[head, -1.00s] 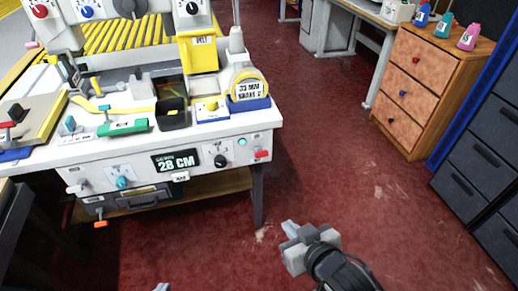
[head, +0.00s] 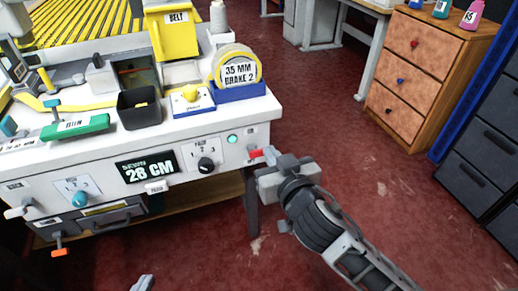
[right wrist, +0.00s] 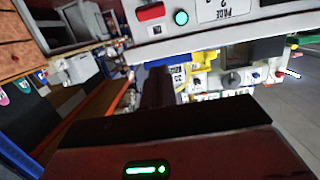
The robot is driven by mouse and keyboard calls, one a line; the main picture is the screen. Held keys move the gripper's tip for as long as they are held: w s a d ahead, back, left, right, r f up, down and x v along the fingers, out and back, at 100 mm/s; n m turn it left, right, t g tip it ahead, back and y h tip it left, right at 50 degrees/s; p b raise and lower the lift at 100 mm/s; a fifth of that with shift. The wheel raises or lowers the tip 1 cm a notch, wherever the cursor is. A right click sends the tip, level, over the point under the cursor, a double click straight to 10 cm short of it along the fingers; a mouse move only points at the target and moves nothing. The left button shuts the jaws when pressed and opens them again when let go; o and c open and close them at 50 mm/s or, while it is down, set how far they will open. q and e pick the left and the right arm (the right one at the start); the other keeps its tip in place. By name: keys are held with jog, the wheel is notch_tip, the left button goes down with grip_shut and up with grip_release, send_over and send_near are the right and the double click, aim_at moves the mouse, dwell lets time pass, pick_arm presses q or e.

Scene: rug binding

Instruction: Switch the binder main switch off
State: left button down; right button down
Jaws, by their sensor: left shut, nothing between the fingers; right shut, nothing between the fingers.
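The binder's white front panel carries a red switch (head: 256,154) at its right end, with a round green lamp (head: 232,139) beside it that looks lit. I take the red switch for the main switch; its label is too small to read. In the right wrist view the red switch (right wrist: 150,11) and green lamp (right wrist: 181,17) show at the top. My right gripper (head: 270,153) is shut and empty, its tip just right of the red switch; I cannot tell whether they touch. My left gripper (head: 143,284) is shut and empty, low at the bottom edge, only its tip showing.
A black dial (head: 206,165) and a teal dial (head: 80,198) sit further left on the panel. A tape holder (head: 240,92) and a black bin (head: 139,109) stand on top. A wooden drawer unit (head: 412,80) is at right. Red floor between is clear.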

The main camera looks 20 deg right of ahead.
send_over(260, 150)
jog(key=w, duration=0.1)
jog(key=shift+a+f+b, duration=0.3)
jog(key=shift+f+b, duration=0.05)
jog(key=shift+f, duration=0.5)
jog(key=shift+s+f+b, duration=0.2)
jog(key=shift+s+f, duration=0.2)
jog(key=shift+f, duration=0.25)
jog(key=shift+s+f+b, duration=0.15)
jog(key=shift+s+f, duration=0.2)
jog(key=shift+f, duration=0.25)
jog(key=shift+s+f, duration=0.4)
jog(key=shift+f, duration=0.15)
